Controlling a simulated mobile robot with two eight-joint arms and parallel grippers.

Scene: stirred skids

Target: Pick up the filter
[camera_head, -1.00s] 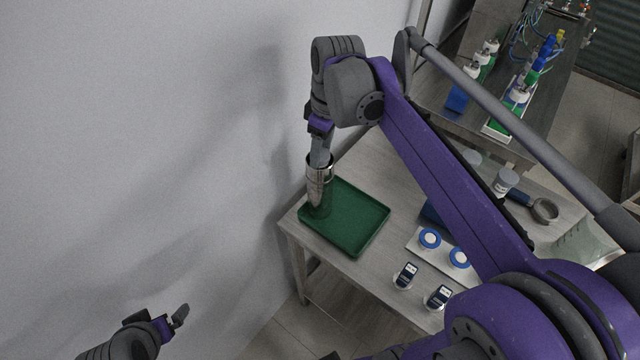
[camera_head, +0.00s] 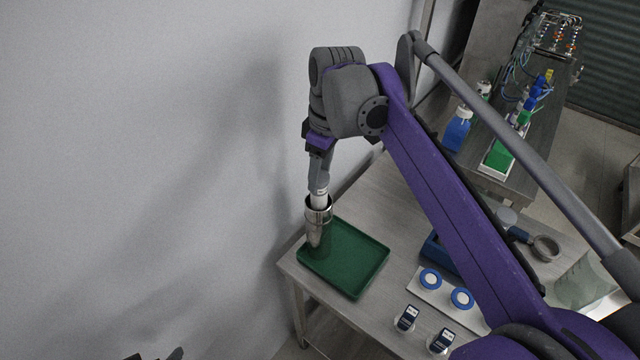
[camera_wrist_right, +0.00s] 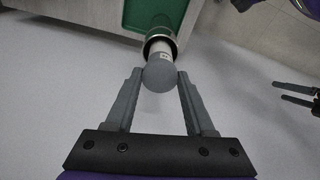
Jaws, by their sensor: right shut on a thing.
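The filter (camera_head: 320,196) is a pale cylinder with a grey rounded end, showing above the mouth of a shiny metal housing (camera_head: 318,222). The housing stands upright on the green tray (camera_head: 358,262). My right gripper (camera_head: 320,182) is directly above the housing, shut on the filter's grey end. In the right wrist view, the fingertips (camera_wrist_right: 160,76) press both sides of that grey end (camera_wrist_right: 159,72), with the white body behind it. The filter's lower part is hidden by the housing rim (camera_wrist_right: 160,36). My left gripper (camera_head: 168,355) barely shows at the bottom edge; its jaws are unclear.
The wall is close on the left. Right of the tray are a white board with blue-ringed round pieces (camera_head: 430,279), small dark-labelled pieces (camera_head: 406,318), a blue block and a ring-ended tool (camera_head: 545,248).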

